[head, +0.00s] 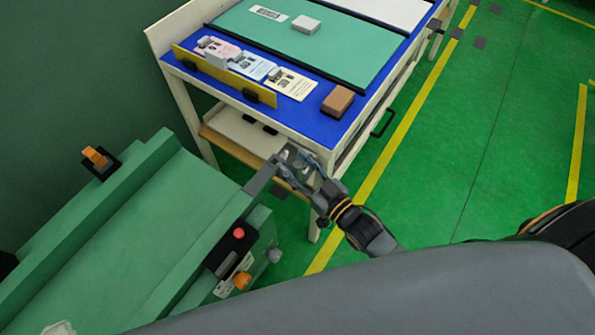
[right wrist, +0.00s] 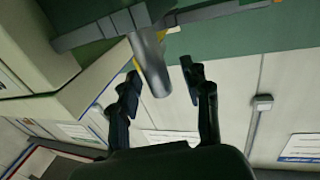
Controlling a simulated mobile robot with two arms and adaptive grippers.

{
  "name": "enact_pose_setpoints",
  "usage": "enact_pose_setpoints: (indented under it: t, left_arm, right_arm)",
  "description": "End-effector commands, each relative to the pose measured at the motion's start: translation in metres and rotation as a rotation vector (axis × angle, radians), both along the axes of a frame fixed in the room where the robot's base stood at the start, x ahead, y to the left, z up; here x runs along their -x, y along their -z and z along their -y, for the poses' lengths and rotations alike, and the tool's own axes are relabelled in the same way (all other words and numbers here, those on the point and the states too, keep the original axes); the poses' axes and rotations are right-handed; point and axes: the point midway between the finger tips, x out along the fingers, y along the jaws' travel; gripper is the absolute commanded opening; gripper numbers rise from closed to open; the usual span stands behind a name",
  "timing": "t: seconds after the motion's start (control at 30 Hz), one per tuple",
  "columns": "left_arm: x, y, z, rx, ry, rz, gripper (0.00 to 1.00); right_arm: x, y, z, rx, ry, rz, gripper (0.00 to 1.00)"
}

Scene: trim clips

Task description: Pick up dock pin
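A grey metal cylinder, which looks like the dock pin (right wrist: 152,62), shows in the right wrist view, at the end of a dark bar. My right gripper (right wrist: 160,72) is open there, with one finger on each side of the pin and gaps visible. In the head view my right gripper (head: 294,163) is at the end of a grey bracket on the green dock, close to the table's front corner. The pin is small and partly hidden by the fingers in that view. My left gripper is not in view.
The green dock (head: 120,235) carries a red button (head: 238,233), an orange knob (head: 242,280) and an orange lever (head: 96,157). The blue-topped table (head: 310,112) stands just behind my right gripper, with a brown block (head: 338,101) near its corner. Open green floor lies right.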

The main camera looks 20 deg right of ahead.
Motion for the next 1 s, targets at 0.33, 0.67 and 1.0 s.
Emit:
enact_pose_setpoints:
  t: [0.33,0.67,1.0]
  left_arm:
    - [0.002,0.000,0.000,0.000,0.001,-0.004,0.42]
    - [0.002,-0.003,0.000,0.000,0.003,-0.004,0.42]
    - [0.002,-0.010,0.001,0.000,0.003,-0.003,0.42]
  right_arm:
    - [0.000,-0.001,0.000,0.000,0.000,0.001,0.00]
    - [0.000,-0.018,0.000,-0.001,-0.001,0.005,0.00]
    - [0.000,-0.083,0.000,-0.001,0.000,0.004,0.00]
